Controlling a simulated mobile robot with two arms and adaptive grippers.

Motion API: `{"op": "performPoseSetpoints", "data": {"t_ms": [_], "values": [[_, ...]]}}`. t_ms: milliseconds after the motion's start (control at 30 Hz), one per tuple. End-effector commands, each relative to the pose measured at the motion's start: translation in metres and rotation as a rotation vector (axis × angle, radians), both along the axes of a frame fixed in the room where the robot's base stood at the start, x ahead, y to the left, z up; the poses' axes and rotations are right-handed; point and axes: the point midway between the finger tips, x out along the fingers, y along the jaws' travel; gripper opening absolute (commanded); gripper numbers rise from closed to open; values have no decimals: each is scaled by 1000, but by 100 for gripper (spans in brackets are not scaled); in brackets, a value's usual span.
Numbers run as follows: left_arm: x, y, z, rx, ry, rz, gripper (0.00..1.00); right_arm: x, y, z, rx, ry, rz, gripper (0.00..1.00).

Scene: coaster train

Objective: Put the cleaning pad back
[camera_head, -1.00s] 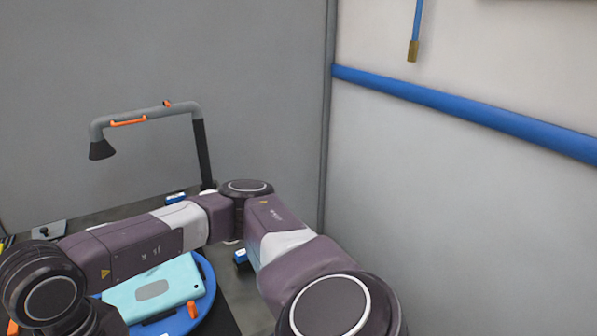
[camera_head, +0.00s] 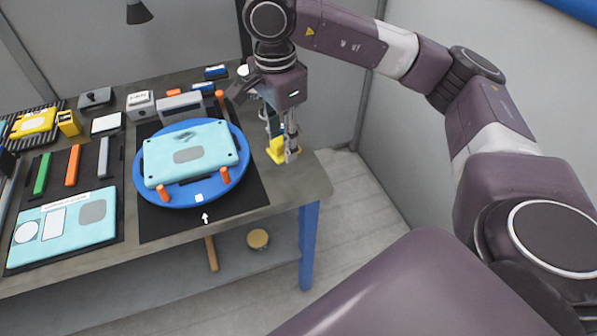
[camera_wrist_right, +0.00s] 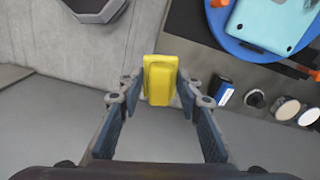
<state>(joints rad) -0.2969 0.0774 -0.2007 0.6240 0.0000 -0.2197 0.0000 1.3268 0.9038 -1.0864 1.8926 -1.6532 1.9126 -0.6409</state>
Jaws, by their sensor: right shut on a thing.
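My right gripper (camera_head: 282,140) points down at the right end of the workbench, to the right of the blue turntable. It is shut on a yellow block-like piece, which I take to be the cleaning pad (camera_head: 275,153). In the right wrist view the yellow pad (camera_wrist_right: 160,78) sits between the fingertips of the right gripper (camera_wrist_right: 160,92), with a raised middle part facing the camera. I cannot tell whether the pad touches the bench top. My left gripper is not in view.
The blue turntable (camera_head: 213,197) holds a light-blue panel (camera_head: 215,150) with orange clamps. Yellow items (camera_head: 68,123) stand at the far left. Small blue boxes (camera_head: 216,72) lie at the back.

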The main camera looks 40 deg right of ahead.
Motion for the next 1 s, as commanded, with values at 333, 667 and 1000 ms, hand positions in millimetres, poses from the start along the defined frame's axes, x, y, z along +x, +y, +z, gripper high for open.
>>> {"op": "performPoseSetpoints", "data": {"t_ms": [333,667,1000], "values": [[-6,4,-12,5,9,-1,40,41,-47,24,21,-18,-949,9],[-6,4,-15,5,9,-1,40,54,-69,36,34,-14,-1398,9],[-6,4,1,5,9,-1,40,52,-70,-33,27,-10,-1420,9]]}}
